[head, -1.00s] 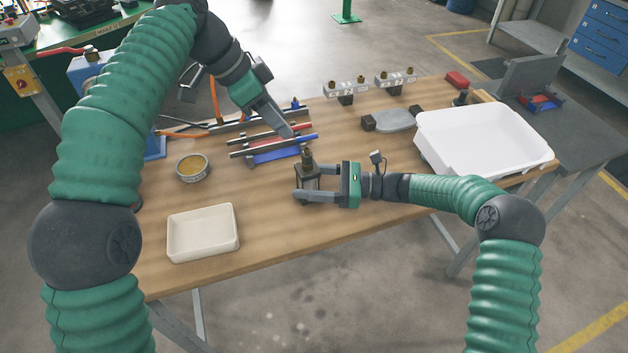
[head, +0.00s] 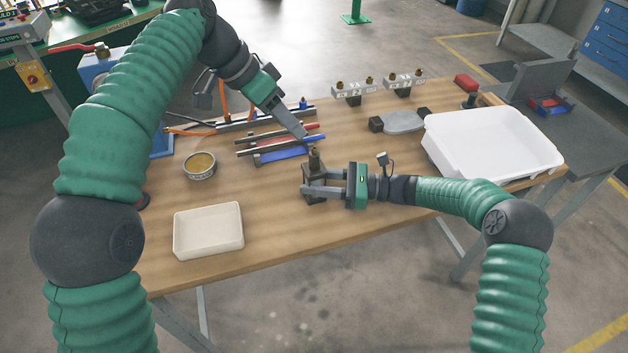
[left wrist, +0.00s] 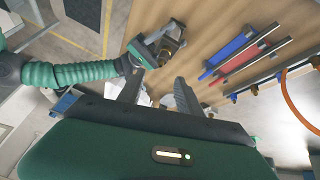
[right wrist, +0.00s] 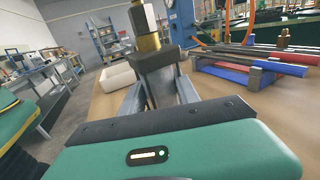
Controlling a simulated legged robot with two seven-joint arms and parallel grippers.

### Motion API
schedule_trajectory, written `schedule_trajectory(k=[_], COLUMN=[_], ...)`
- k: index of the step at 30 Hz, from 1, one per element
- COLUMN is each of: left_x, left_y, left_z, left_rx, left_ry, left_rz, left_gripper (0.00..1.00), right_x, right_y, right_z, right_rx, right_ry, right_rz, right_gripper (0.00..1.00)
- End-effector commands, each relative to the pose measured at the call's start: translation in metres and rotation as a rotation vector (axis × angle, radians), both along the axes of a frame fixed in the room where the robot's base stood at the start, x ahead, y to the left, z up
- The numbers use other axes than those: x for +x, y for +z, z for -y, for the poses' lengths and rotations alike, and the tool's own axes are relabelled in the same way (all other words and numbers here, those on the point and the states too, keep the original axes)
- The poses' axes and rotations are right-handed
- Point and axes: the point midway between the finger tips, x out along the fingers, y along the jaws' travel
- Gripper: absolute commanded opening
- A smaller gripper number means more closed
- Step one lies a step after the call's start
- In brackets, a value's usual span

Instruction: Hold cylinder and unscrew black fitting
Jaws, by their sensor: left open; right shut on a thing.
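My right gripper (head: 308,184) is shut on a dark cylinder (head: 313,168), holding it upright at the middle of the table. In the right wrist view the cylinder's dark body (right wrist: 158,62) sits between the fingers. A brass collar (right wrist: 148,42) and a fitting (right wrist: 142,16) with dark and pale faces rise from its top. In the head view the fitting shows as a small upright tip (head: 314,152). My left gripper (head: 303,136) is open and empty, just above and left of the fitting, apart from it. In the left wrist view its fingers (left wrist: 158,92) are spread.
Red and blue bars on a rack (head: 280,152) lie close behind the cylinder. A round tin (head: 199,166) and a cream tray (head: 208,232) stand to the left, a white tray (head: 490,150) to the right. Valve blocks (head: 352,88) are at the back. The front table area is clear.

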Motion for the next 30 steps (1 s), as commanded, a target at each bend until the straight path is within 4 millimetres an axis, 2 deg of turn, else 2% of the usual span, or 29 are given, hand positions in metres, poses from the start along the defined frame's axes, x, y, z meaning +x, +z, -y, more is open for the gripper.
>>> schedule_trajectory(k=[8, 18, 21, 24, 30], left_x=[-0.002, -0.003, -0.003, -0.003, -0.001], left_y=[-0.019, -0.041, -0.046, -0.049, -0.056], left_z=[0.001, -0.004, -0.006, -0.008, -0.004], left_rx=[-0.238, -0.511, -0.563, -0.594, -0.609], left_ry=[0.814, 1.820, 2.039, 2.181, 2.264], left_rz=[-0.503, -1.259, -1.449, -1.580, -1.661], left_gripper=[0.42, 0.42, 0.42, 0.42, 0.42], right_x=[0.000, 0.000, 0.000, 0.000, 0.000], right_y=[0.000, 0.000, 0.000, 0.000, 0.000], right_z=[0.000, 0.000, 0.000, 0.000, 0.000], right_rx=[0.000, 0.000, 0.000, 0.000, 0.000], right_ry=[-0.001, -0.001, -0.001, -0.001, -0.001], right_rz=[0.000, 0.001, 0.000, 0.000, 0.000], right_gripper=[0.00, 0.00, 0.00, 0.00, 0.00])
